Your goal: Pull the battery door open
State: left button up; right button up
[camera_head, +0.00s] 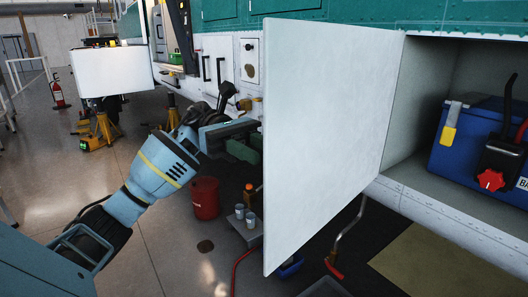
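The battery door (325,130) is a large flat white panel. It stands swung well out from the white and green helicopter side, with the bay open on its right. Inside the bay is a blue battery (462,150) with a red knob and a black cable. My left gripper (240,132) is at the door's free left edge, on the side away from the bay. Its fingertips end at that edge and seem partly hidden behind the panel. I cannot tell whether they touch it or how far apart they are. My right gripper is not in view.
Below and left of the door are a red bucket (205,198) and several cans on a small grey platform (250,232). Yellow jack stands (103,130) and a fire extinguisher (58,93) stand farther back. The floor at the left is mostly clear.

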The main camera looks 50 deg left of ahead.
pick_arm(q)
jog(key=a, duration=0.6)
dwell(0.5)
